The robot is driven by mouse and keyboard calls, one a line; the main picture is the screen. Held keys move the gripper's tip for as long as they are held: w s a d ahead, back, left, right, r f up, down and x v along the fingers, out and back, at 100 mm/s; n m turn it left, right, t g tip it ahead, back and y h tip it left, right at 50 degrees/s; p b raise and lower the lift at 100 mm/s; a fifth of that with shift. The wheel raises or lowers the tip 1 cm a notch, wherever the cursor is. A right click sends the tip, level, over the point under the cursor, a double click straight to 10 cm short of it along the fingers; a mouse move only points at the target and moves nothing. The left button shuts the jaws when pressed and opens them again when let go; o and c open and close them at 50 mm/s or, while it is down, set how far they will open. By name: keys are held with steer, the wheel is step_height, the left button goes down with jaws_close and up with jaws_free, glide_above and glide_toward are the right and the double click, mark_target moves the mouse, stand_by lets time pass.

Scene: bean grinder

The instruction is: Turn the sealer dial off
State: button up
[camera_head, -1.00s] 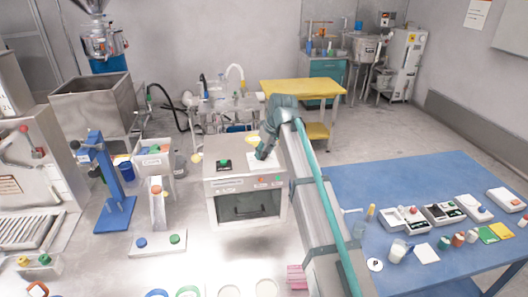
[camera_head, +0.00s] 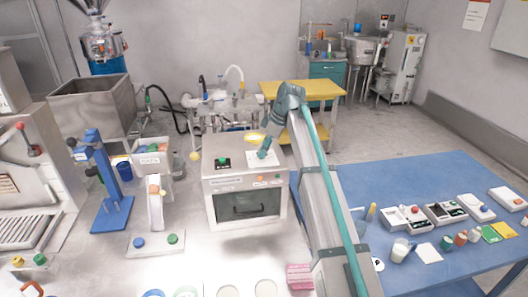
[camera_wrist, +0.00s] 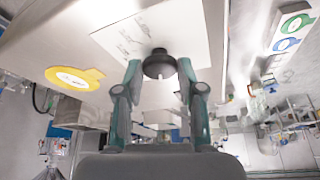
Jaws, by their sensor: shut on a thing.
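The sealer (camera_head: 243,190) is a pale box with a dark window in its front, standing at the middle of the metal bench. A white printed panel (camera_head: 254,163) lies on its top. The dial, a round black knob (camera_wrist: 159,66), stands on this panel in the wrist view. My gripper (camera_wrist: 159,68) is shut on the dial, one teal finger on each side of it. In the head view my gripper (camera_head: 263,153) is over the right part of the panel and hides the dial. The dial's pointer and setting cannot be made out.
A yellow disc (camera_wrist: 75,78) lies on the sealer's top beside the panel. A green button (camera_head: 223,162) is at the top left. A blue stand (camera_head: 113,190) is left on the bench. The blue table (camera_head: 400,185) at right holds several small devices.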

steer(key=shift+w+n+g+b, duration=0.2)
steer(key=shift+n+g+b, duration=0.5)
steer(key=shift+n, duration=1.2)
steer(key=o, duration=1.1)
steer(key=shift+o, duration=0.2)
steer(key=v, duration=1.2)
steer(key=shift+a, duration=0.15)
